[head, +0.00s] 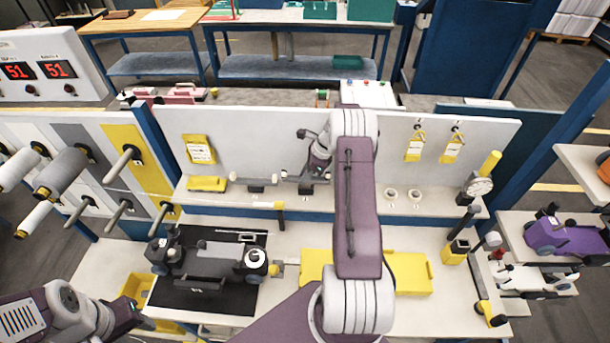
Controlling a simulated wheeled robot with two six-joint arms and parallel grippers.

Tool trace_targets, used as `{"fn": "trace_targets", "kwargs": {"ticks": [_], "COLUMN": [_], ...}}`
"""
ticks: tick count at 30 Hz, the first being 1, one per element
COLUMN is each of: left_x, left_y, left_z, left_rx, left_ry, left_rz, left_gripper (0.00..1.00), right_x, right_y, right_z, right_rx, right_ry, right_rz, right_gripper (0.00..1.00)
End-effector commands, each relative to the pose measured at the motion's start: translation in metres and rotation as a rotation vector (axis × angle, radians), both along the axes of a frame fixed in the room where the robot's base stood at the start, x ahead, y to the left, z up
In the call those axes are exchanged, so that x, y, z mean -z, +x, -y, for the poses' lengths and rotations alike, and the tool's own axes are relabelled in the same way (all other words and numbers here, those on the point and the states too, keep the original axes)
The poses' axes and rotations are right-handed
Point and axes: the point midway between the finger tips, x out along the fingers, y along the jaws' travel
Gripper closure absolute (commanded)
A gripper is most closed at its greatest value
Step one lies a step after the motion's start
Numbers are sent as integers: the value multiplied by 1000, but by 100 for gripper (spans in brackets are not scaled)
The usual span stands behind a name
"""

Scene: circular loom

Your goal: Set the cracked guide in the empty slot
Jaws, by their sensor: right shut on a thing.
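My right gripper (308,176) reaches over the back shelf (350,200) and is shut on a small grey piece (291,178), probably the guide, just above or at the shelf front. The arm and gripper hide much of it, and I cannot see a crack or tell whether it touches the shelf. A similar grey guide piece (262,183) sits on the shelf just left of it. A dark slot holder (305,190) shows below the gripper. My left gripper (140,320) is low at the left, near the yellow bin; its fingers are too unclear to read.
A grey machine (210,262) lies on a black mat (235,298) on the bench. A yellow tray (412,275) lies right of it, partly behind my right arm. Spools on pegs (62,170) project at the left.

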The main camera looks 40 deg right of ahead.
Motion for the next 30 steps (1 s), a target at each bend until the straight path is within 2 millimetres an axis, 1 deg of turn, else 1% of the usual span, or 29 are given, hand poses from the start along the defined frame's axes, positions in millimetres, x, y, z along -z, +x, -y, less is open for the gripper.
{"fn": "trace_targets", "kwargs": {"ticks": [1, 12, 13, 14, 15, 16, 26, 28, 30], "left_x": [3, 14, 14, 13, 13, 12, 14, 19, 25], "left_y": [0, 0, 0, 0, 0, 0, 0, 0, 0], "left_z": [0, 0, 0, 0, 0, 0, 0, 0, 0], "left_rx": [0, 0, 0, 0, 0, 0, 0, 0, 0], "left_ry": [0, 0, 0, 0, 0, 0, 0, 0, 0], "left_rz": [0, 0, 0, 0, 0, 0, 0, 0, 0], "left_gripper": [53, 53, 53, 53, 53, 53, 53, 53, 53], "right_x": [4, 23, 23, 22, 21, 21, 19, 12, -1], "right_y": [0, 0, 0, 0, 0, 0, 0, -2, -6], "right_z": [0, 0, 0, 0, 0, 0, 1, 4, 9], "right_rx": [0, 0, 0, 0, 0, 0, 0, 0, 1], "right_ry": [0, 1, 0, 0, 0, 0, -1, -1, -3], "right_rz": [0, -1, 0, 0, 0, 0, 1, 3, 4], "right_gripper": [100, 100, 78, 70, 58, 55, 55, 55, 55]}}
